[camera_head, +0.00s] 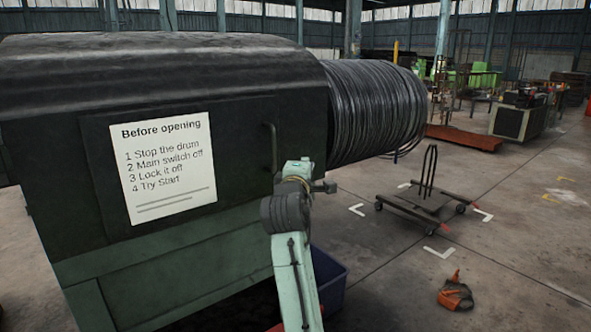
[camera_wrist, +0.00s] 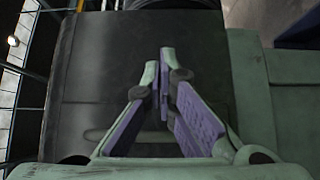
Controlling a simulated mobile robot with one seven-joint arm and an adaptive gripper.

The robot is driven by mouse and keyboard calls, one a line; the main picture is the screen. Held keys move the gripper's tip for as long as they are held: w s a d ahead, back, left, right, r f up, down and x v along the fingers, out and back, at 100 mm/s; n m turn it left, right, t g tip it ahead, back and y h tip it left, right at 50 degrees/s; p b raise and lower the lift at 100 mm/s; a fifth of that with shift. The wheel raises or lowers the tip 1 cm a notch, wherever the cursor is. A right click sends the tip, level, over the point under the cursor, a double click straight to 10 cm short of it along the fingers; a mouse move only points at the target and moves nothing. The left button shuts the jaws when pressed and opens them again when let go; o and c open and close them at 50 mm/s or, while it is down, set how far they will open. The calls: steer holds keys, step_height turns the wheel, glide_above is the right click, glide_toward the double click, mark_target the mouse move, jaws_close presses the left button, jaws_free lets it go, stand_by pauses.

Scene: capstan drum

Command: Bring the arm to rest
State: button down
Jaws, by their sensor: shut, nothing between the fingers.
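My arm (camera_head: 292,262) reaches up from the bottom of the head view, in front of the right end of the machine's dark cover (camera_head: 190,70). Its wrist stands close to the upright handle (camera_head: 270,147) on the cover. The fingertips cannot be made out in the head view. In the wrist view my gripper (camera_wrist: 165,72) is shut and empty, its purple-padded fingers together at the tips. Behind them the dark cover (camera_wrist: 90,75) fills the middle, with a pale green panel (camera_wrist: 285,95) at the right. Whether the fingers touch the cover cannot be told.
A coil of dark wire (camera_head: 372,108) juts from the machine's right end. A blue bin (camera_head: 330,278) stands behind my arm. A notice (camera_head: 163,168) is on the cover. Floor between them is clear.

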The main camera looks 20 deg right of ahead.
steer(key=s+d+b, duration=0.1)
steer(key=s+d, duration=0.1)
steer(key=s, duration=0.4)
steer(key=shift+s+f+b, duration=0.25)
steer(key=shift+f+b, duration=0.05)
steer(key=shift+f, duration=0.1)
steer(key=shift+a, duration=0.1)
